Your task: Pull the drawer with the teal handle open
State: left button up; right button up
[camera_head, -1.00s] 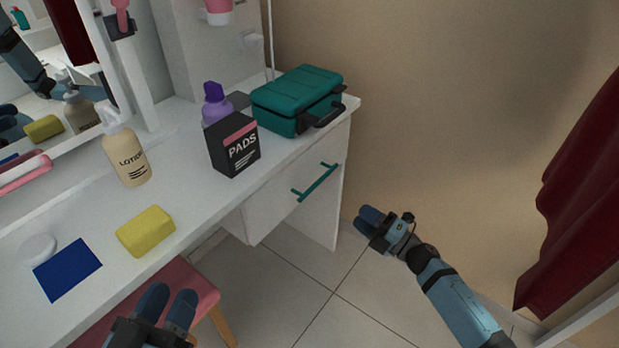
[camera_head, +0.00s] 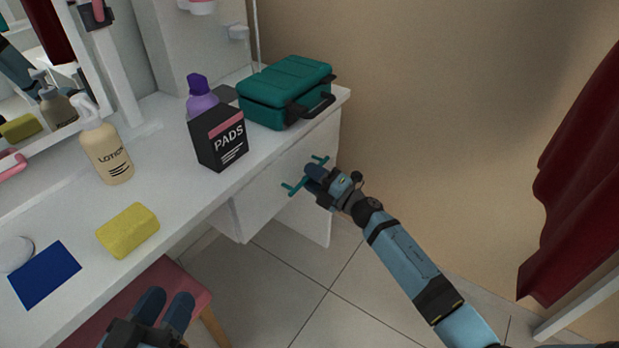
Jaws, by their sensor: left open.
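The white drawer (camera_head: 262,192) is at the right end of the vanity and looks closed. Its teal bar handle (camera_head: 294,187) shows at both ends; my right gripper hides the middle. My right gripper (camera_head: 313,175) is at the handle, with its fingertips over the middle of the bar. I cannot tell whether its fingers are around the bar or just in front of it, nor whether they are open. My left gripper (camera_head: 165,304) is open and empty at the bottom left, over the pink stool.
On the white vanity top (camera_head: 185,205) stand a teal case (camera_head: 285,88), a black pads box (camera_head: 219,138), a purple bottle (camera_head: 200,97), a lotion bottle (camera_head: 107,153) and a yellow sponge (camera_head: 128,230). A pink stool (camera_head: 180,275) is below. Floor right of the drawer is free.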

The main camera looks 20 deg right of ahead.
pick_arm(q)
jog(key=shift+f, duration=0.15)
pick_arm(e)
jog(key=shift+w+a, duration=0.2)
jog(key=shift+w, duration=0.1)
jog(key=shift+r, duration=0.1)
grip_shut()
jog(key=shift+s, duration=0.1)
pick_arm(q)
notch_tip(320, 180, up, 8)
jog(key=t+p, duration=0.3)
jog(key=p, duration=0.2)
jog(key=shift+s+a+f+n, duration=0.15)
jog(key=shift+a+f+n, duration=0.1)
jog(key=shift+a+n, duration=0.1)
pick_arm(e)
jog(key=r+v, duration=0.2)
jog(key=v, duration=0.9)
jog(key=r+v, duration=0.2)
jog(key=v, duration=1)
jog(key=shift+s+d+r, duration=0.25)
jog(key=shift+s+d, duration=0.1)
jog(key=shift+d, duration=0.05)
